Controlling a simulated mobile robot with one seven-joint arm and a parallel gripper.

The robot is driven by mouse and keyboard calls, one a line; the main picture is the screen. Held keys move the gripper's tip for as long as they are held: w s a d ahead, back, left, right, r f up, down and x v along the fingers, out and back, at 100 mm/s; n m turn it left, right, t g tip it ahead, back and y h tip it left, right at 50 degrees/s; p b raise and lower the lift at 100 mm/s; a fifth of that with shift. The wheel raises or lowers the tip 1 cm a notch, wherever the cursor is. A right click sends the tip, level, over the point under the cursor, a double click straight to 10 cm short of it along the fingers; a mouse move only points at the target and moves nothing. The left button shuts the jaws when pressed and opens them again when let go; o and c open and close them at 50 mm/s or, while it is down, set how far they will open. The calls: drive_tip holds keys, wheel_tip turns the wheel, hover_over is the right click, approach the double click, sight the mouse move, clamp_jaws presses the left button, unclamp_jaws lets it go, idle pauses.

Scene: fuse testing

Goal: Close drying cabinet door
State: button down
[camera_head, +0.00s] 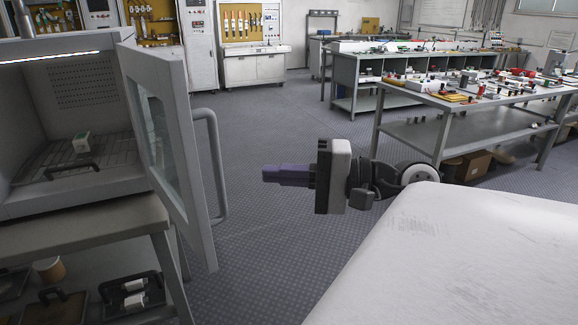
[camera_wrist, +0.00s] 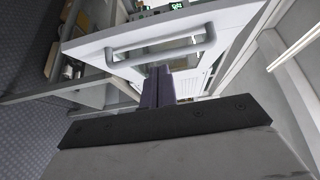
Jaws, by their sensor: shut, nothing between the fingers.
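The drying cabinet (camera_head: 22,52) stands at the left in the head view, with its light on and its interior in sight. Its door (camera_head: 196,165) is swung open toward me, with a glass pane and a grey bar handle (camera_head: 217,165) on the outer side. My gripper (camera_head: 265,173) is shut and empty, to the right of the handle and apart from it in the head view, pointing left at the door. In the wrist view the shut fingers (camera_wrist: 158,72) appear in front of the door handle (camera_wrist: 160,48); whether they touch it cannot be told there.
Workbenches with parts (camera_head: 455,105) stand at the back right. The floor (camera_head: 265,120) beyond my gripper is clear.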

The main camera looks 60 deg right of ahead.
drive_tip(key=w+a+p, duration=0.3)
drive_tip(key=w+a, duration=0.2)
drive_tip(key=a, duration=0.1)
drive_tip(key=shift+w+a, duration=0.2)
drive_tip(key=shift+w, duration=0.2)
drive_tip(key=shift+a+f+b, duration=0.1)
drive_tip(key=shift+b, duration=0.2)
